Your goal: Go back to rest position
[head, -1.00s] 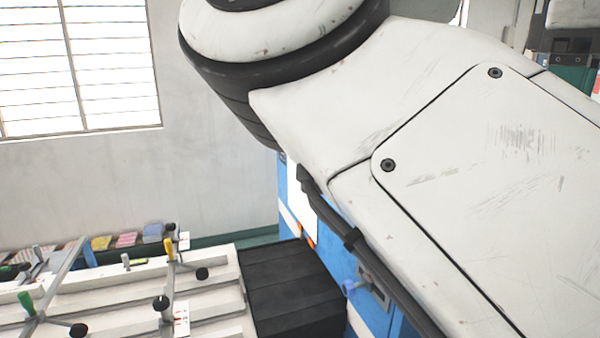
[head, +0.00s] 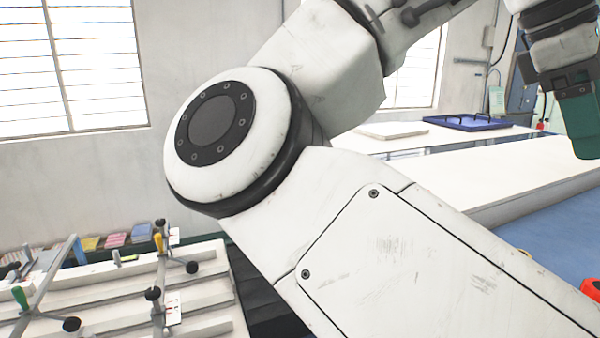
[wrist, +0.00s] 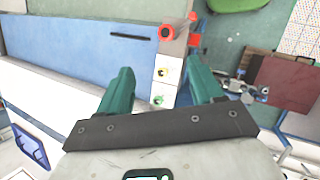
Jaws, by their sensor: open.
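My gripper (wrist: 160,88) shows in the wrist view with its two green fingers spread apart and nothing between them. In the head view, part of my gripper (head: 583,120) shows at the upper right edge, with a green finger pointing down; its fingertips there are partly out of frame. My white arm is bent and fills the middle of the head view. My gripper is in the air, clear of the white tables behind it.
A white bench (head: 200,318) with clamps stands at lower left. A white table (head: 520,172) stands at right, and a blue tray (head: 468,122) lies on a table behind. An orange-red object (head: 592,290) is at the right edge.

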